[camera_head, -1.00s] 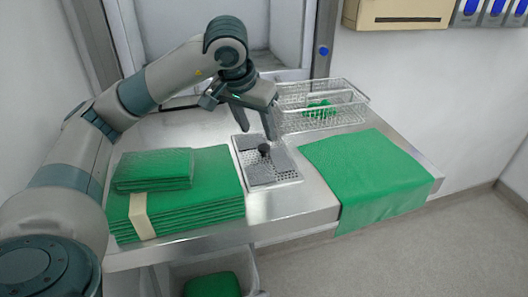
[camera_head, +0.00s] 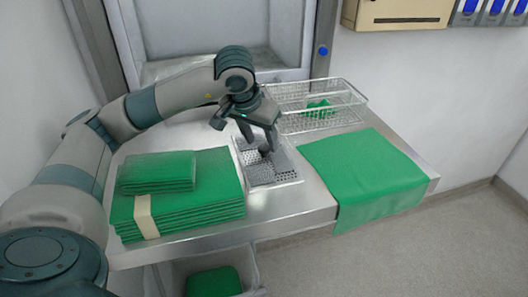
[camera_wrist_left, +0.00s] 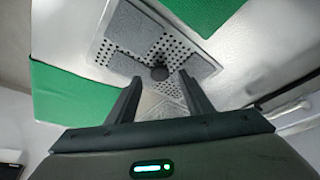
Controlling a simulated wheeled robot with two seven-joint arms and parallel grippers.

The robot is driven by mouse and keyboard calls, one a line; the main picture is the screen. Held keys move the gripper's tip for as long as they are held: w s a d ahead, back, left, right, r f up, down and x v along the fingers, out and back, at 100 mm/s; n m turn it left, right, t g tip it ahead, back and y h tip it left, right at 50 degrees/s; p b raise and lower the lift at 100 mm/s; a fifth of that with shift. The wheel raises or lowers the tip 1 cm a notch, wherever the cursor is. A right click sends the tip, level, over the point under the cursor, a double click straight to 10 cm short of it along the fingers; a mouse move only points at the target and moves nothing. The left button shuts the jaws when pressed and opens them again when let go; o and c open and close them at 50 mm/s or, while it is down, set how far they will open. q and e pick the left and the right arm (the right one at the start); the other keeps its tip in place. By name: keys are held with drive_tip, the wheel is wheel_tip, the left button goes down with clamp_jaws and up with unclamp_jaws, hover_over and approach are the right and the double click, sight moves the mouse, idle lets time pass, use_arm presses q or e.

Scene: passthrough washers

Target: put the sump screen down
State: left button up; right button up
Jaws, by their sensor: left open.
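The sump screen (camera_head: 262,174) is a grey perforated plate with darker grey patches and a dark round knob (camera_head: 265,150) on top. It lies flat at the middle of the steel counter; I cannot tell how closely it sits in its place. My left gripper (camera_head: 261,144) is open and low over it, its fingers pointing down around the knob. In the left wrist view the knob (camera_wrist_left: 160,73) shows beyond and between the two apart fingertips, with no clear contact. The plate (camera_wrist_left: 128,65) shows past them. My right gripper is not in view.
Folded green cloths (camera_head: 185,205) are stacked left of the screen. A green cloth (camera_head: 365,175) hangs over the counter's front edge at right. A wire basket (camera_head: 340,117) stands behind. A bin (camera_head: 245,270) with green cloth is below. Bare steel (camera_head: 290,205) lies in front.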

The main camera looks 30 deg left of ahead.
sight(264, 152)
use_arm(q)
drive_tip(key=shift+p+x, duration=0.55)
drive_tip(key=shift+x, duration=0.85)
drive_tip(key=shift+r, duration=0.1)
clamp_jaws()
